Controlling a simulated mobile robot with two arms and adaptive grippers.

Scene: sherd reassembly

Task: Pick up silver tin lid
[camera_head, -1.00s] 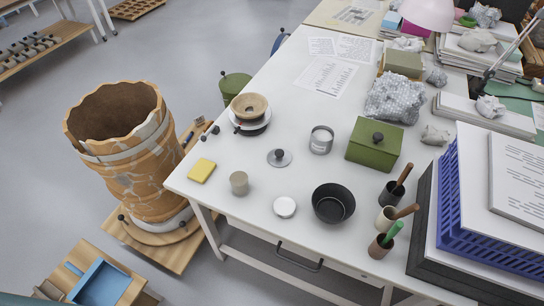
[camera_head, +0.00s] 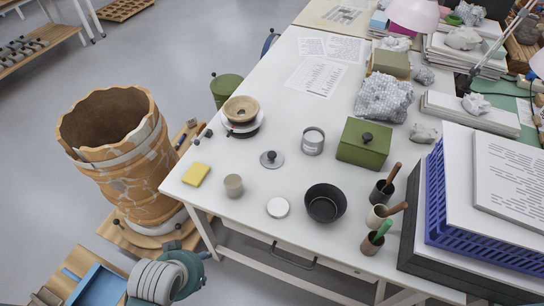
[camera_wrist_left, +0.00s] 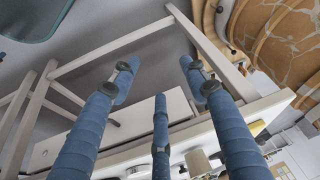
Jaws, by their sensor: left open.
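Two small round lids lie flat on the white table in the head view. One is a grey metal disc with a dark knob (camera_head: 271,159). The other is a plain pale silvery-white disc (camera_head: 278,207) near the front edge. I cannot tell for sure which is the silver tin lid. An open silver tin (camera_head: 313,141) stands to their right. My left gripper (camera_head: 188,264) is at the bottom of the head view, off the table's front edge, apart from both lids. In the left wrist view its blue fingers (camera_wrist_left: 155,85) are spread and empty. My right gripper is not in view.
Around the lids stand a small beige cup (camera_head: 233,185), a black bowl (camera_head: 325,203), a green box (camera_head: 364,143) and a yellow sponge (camera_head: 195,174). A large cracked vessel (camera_head: 125,165) stands left of the table. The table's front edge and legs (camera_wrist_left: 190,45) are close to my left gripper.

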